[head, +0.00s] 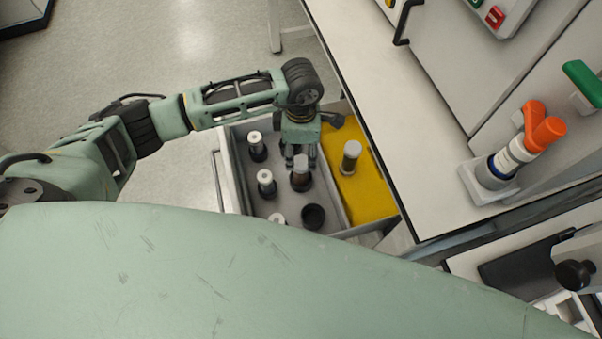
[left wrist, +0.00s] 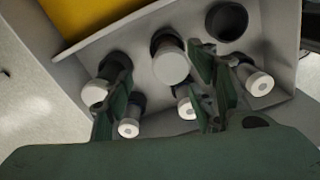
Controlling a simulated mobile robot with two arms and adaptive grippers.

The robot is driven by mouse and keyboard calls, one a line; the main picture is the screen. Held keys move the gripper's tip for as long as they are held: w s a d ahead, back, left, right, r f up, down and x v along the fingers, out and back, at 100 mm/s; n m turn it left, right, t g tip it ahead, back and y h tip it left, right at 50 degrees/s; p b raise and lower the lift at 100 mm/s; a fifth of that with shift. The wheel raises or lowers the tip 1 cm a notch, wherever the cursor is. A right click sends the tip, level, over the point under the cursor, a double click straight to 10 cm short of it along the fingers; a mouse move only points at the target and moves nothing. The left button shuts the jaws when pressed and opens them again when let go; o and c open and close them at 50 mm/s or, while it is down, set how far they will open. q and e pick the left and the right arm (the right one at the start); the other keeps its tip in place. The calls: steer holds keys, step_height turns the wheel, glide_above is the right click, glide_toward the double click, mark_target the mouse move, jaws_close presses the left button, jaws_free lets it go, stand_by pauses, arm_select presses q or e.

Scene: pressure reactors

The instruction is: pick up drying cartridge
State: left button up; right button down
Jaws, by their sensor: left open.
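Several dark cartridges stand upright in the grey tray (head: 233,165). One with a plain grey top (head: 301,176) is directly below my left gripper (head: 301,157); others, such as this one (head: 266,182), have white tops with a dark centre. Which kind is the drying cartridge I cannot tell for certain. In the left wrist view, the plain-topped cartridge (left wrist: 171,68) lies between the two spread fingers of my left gripper (left wrist: 158,72), which is open and points down. No grip on it shows. My right gripper is not in view.
A yellow compartment (head: 374,193) beside the tray holds another grey-topped cartridge (head: 351,156). An empty dark socket (head: 313,216) is at the tray's near end. A white worktop (head: 365,75) runs along the right, with an orange-topped unit (head: 512,155) on it. Open floor is left.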

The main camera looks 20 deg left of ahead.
mark_target(301, 160)
arm_select(q)
steer(key=shift+s+f, duration=0.2)
steer(key=shift+f, duration=0.75)
steer(key=f, duration=0.3)
steer(key=f+p, duration=0.1)
steer(key=shift+s+f, duration=0.2)
steer(key=shift+s, duration=0.05)
steer(key=shift+f, duration=0.2)
steer(key=c, duration=1.3)
jaws_close()
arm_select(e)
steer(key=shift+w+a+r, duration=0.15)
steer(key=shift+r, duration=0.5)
arm_select(q)
steer(key=shift+w+r, duration=0.1)
steer(key=shift+r, duration=0.05)
